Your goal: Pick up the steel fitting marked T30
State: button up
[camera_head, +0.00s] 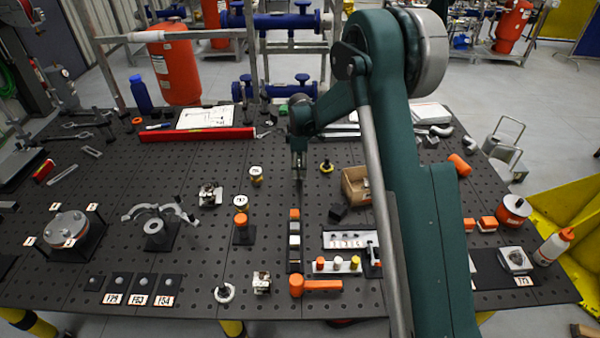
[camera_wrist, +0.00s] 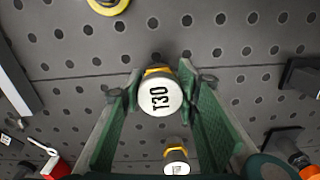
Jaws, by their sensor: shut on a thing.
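The steel fitting marked T30 (camera_wrist: 158,97) has a round white top with black lettering and a yellow band. In the wrist view it sits between the two green fingers of my gripper (camera_wrist: 157,92), which are shut on it. The label faces the camera. In the head view my gripper (camera_head: 299,172) points down over the middle of the board, and I cannot make out the fitting in it. How far the fitting is above the board is not clear. Another white-topped, yellow-banded fitting (camera_wrist: 176,168) stands near my gripper in the wrist view; its label is unreadable.
The dark perforated table (camera_head: 110,190) is crowded. Two white-topped pieces (camera_head: 256,174) stand left of my gripper, near an orange-topped post (camera_head: 240,220). A cardboard box (camera_head: 356,186) is to the right. Labelled pads (camera_head: 140,288) lie front left. A red bar (camera_head: 198,135) lies behind.

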jog(key=shift+r, duration=4)
